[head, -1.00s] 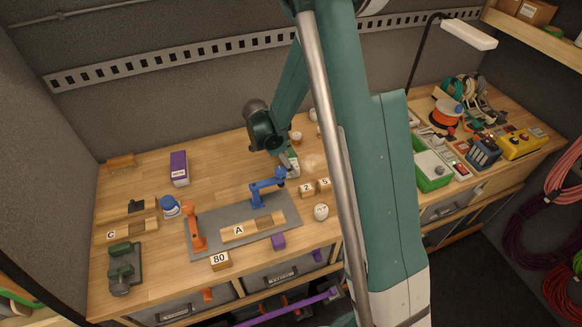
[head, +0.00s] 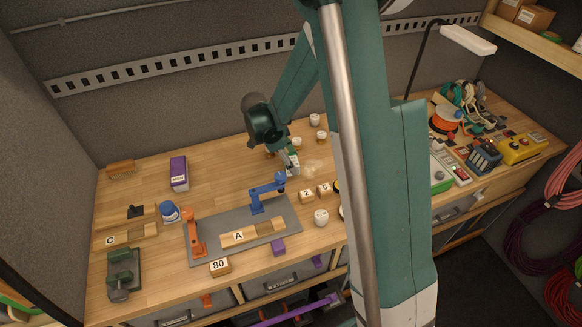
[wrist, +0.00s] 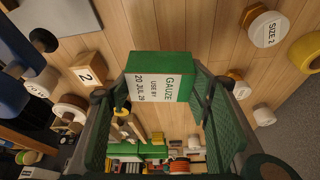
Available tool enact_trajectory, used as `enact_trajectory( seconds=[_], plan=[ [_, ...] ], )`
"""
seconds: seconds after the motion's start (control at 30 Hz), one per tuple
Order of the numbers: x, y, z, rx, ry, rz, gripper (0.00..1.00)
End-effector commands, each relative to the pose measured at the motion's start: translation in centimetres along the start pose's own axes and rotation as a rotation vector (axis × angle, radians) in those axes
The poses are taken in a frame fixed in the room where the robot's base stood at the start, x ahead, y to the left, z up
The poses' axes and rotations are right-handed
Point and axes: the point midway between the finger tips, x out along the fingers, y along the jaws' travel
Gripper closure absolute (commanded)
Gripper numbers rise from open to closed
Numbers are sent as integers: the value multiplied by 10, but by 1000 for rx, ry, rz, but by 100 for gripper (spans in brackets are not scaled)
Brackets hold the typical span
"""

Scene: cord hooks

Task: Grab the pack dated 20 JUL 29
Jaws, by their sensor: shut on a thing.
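The label is in plain sight; the pack's far faces are hidden. The pack seems a little above the wooden bench top, but the exact gap is hard to tell.
A blue toy arm (head: 264,193) on a grey mat is front left. Open bench lies to the left.

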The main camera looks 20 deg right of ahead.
Motion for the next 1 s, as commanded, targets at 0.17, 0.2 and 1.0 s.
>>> enact_trajectory(
  seconds=[0.17,0.2,1.0],
  plan=[
    [-21,0,-9,0,0,0,63],
    [-26,0,-11,0,0,0,63],
    [-51,0,-21,0,0,0,63]
  ],
)
